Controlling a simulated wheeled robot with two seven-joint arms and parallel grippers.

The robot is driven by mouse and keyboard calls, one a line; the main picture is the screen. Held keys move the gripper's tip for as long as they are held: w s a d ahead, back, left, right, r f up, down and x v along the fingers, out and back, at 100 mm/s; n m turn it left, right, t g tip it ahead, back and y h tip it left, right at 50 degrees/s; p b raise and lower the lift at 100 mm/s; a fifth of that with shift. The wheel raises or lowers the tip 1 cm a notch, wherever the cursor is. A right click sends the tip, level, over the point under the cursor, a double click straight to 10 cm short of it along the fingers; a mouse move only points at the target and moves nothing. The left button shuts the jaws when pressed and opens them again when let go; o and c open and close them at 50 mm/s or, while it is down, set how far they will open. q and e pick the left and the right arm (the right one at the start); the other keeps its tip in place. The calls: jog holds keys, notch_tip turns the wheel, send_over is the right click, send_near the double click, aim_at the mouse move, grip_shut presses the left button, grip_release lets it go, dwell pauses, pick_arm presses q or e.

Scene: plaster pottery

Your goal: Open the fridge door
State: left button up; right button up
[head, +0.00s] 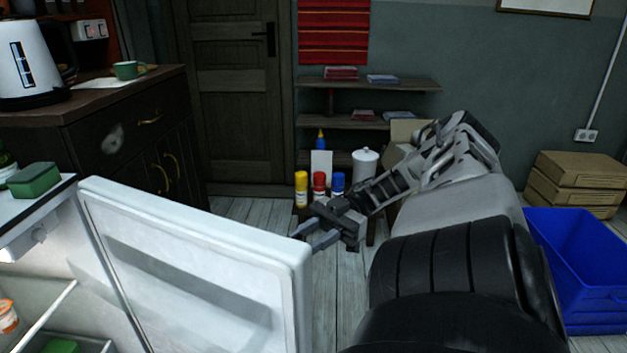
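The white fridge door (180,255) stands swung open at the lower left, with its inner side and moulded shelf showing. The lit fridge interior (35,270) shows at the left edge. My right gripper (308,240) is beside the upper right corner of the door, at its free edge. Its two fingers point left and are spread, with nothing seen between them. I cannot tell whether a finger touches the door edge. My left gripper is not in view. The door handle is hidden.
A dark cabinet (120,135) with a white kettle (30,65) and green cup (129,70) stands behind the fridge. Coloured bottles (319,186) stand on a low stool beyond the gripper. A blue crate (580,265) and cardboard boxes (575,185) are at right.

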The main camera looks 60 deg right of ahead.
aim_at(304, 261)
jog(key=s+a+r+p, duration=0.1)
jog(key=p, duration=0.1)
jog(key=s+a+r+p, duration=0.1)
jog(key=a+p, duration=0.1)
jog(key=s+a+r+p, duration=0.1)
jog(key=a+p, duration=0.1)
jog(key=shift+s+a+r, duration=0.1)
jog(key=shift+s+a, duration=0.1)
jog(key=shift+s, duration=0.15)
jog(key=shift+s+a, duration=0.1)
jog(key=shift+a, duration=0.3)
